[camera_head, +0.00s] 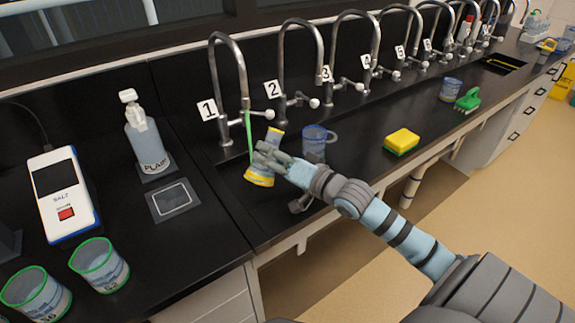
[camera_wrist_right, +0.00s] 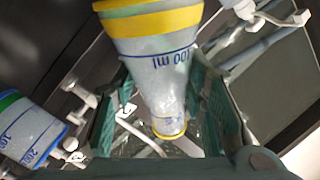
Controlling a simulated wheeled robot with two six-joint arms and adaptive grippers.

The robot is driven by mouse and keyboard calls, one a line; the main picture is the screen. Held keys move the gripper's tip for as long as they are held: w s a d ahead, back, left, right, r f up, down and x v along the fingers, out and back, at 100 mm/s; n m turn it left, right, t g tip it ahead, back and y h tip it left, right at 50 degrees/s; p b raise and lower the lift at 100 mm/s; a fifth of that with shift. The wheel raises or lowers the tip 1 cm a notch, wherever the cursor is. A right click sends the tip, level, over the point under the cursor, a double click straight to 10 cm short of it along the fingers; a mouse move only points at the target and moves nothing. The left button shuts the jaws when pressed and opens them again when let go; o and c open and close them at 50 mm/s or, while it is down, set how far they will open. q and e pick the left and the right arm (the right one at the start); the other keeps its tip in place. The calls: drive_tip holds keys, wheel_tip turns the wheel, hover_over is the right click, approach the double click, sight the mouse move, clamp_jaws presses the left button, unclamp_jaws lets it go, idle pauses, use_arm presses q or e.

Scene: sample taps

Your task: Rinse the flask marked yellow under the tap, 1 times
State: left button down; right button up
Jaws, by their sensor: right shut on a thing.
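The flask marked yellow (camera_head: 261,176) has yellow bands at its wide base and at its neck. My right gripper (camera_head: 272,157) is shut on it and holds it at the sink trough below tap 1 (camera_head: 228,75), base down and leaning slightly. A thin green stream (camera_head: 248,135) hangs from the spout of tap 1 and passes just left of the flask's neck. I cannot tell whether any enters the flask. In the right wrist view the flask (camera_wrist_right: 160,68) sits between the green fingers (camera_wrist_right: 165,118), its "100 ml" mark showing. My left gripper is not in view.
A blue-rimmed beaker (camera_head: 314,145) stands close right of the flask. A yellow-green sponge (camera_head: 401,141) and green brush (camera_head: 468,100) lie further right. A bottle (camera_head: 146,140), a salt meter (camera_head: 62,195) and green-rimmed beakers (camera_head: 99,265) stand left. More numbered taps line the back.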

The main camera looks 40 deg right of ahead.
drive_tip(key=shift+f+m+b, duration=0.35)
drive_tip(key=shift+f+m, duration=0.1)
drive_tip(key=shift+m, duration=0.45)
drive_tip(key=shift+a+f+m+y, duration=0.15)
drive_tip(key=shift+m+y, duration=0.15)
drive_tip(key=shift+m, duration=0.2)
drive_tip(key=shift+f+m, duration=0.1)
drive_tip(key=shift+m, duration=0.2)
drive_tip(key=shift+s+a+f+m+g+b, duration=0.1)
drive_tip(key=shift+f+m+g+b, duration=0.15)
drive_tip(key=shift+m+b, duration=0.4)
drive_tip(key=shift+s+a+f+m+g+b, duration=0.15)
drive_tip(key=shift+f+m+b, duration=0.25)
drive_tip(key=shift+m, duration=0.45)
drive_tip(key=shift+w+d+f+m+y, duration=0.15)
drive_tip(key=shift+w+d+m+y, duration=0.15)
drive_tip(key=shift+d+m, duration=0.45)
idle(0.5)
drive_tip(key=shift+a+m+p, duration=0.1)
drive_tip(key=shift+m+p, duration=0.15)
drive_tip(key=shift+p, duration=0.15)
drive_tip(key=shift+r+m+p, duration=0.5)
drive_tip(key=shift+m+p, duration=0.1)
drive_tip(key=shift+p, duration=0.1)
drive_tip(key=shift+w+d+f+m+y, duration=0.1)
drive_tip(key=shift+d+f+m+y, duration=0.2)
drive_tip(key=shift+m, duration=0.5)
idle(0.4)
